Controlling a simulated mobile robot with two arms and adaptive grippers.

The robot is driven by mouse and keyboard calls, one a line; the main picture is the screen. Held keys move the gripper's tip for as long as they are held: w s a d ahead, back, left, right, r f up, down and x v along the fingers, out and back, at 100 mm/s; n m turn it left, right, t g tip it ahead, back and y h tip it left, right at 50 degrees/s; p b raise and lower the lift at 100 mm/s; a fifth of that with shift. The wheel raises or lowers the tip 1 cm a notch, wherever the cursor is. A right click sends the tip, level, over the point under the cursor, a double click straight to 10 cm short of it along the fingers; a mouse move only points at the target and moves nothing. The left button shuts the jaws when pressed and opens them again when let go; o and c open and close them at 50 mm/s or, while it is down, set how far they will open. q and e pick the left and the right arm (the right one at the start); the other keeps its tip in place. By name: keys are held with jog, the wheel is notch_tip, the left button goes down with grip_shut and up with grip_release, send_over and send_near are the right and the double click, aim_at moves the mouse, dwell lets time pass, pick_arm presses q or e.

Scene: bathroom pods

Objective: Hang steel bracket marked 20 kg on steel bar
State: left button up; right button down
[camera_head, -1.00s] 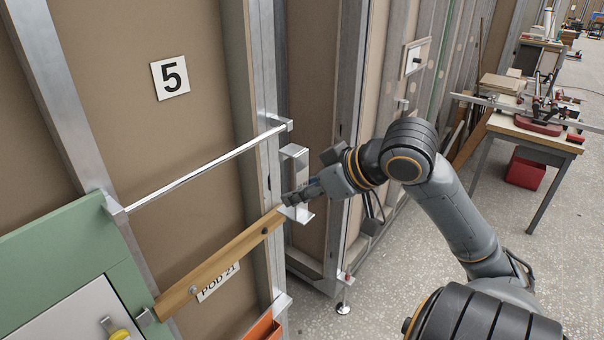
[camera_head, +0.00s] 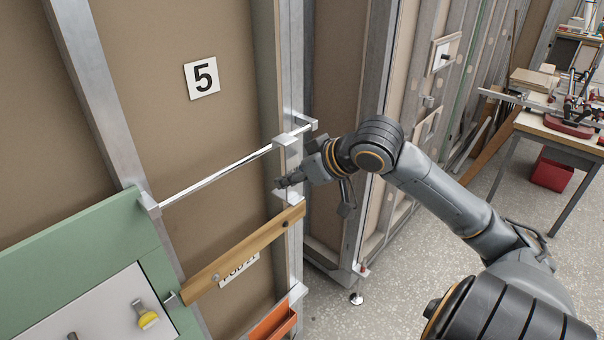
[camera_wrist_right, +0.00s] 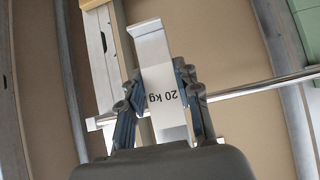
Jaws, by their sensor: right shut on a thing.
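The steel bracket (camera_head: 287,141) is a bent plate, held upright at the right part of the steel bar (camera_head: 222,170). Its top lip overlaps the bar in the head view; I cannot tell whether it rests on it. In the right wrist view the bracket (camera_wrist_right: 151,52) bears an upside-down "20 kg" label, and the bar (camera_wrist_right: 260,88) crosses behind the bracket and fingers. My right gripper (camera_head: 281,183) is shut on the bracket's body, below the bar; its fingers (camera_wrist_right: 162,84) flank the plate in the wrist view. My left gripper is out of view.
A wooden rail (camera_head: 245,253) runs below the bar, with an orange bin (camera_head: 273,323) under it. A green panel (camera_head: 85,245) stands at left. A "5" sign (camera_head: 202,77) hangs above the bar. A workbench (camera_head: 560,133) stands at far right.

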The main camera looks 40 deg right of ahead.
jog(key=shift+w+r+p, duration=0.2)
jog(key=shift+w+p, duration=0.45)
jog(key=shift+w, duration=0.4)
jog(key=shift+b+x, duration=0.8)
jog(key=shift+x, duration=1.6)
jog(key=shift+a, duration=0.15)
jog(key=c, duration=0.9)
grip_release()
jog(key=shift+o, duration=0.2)
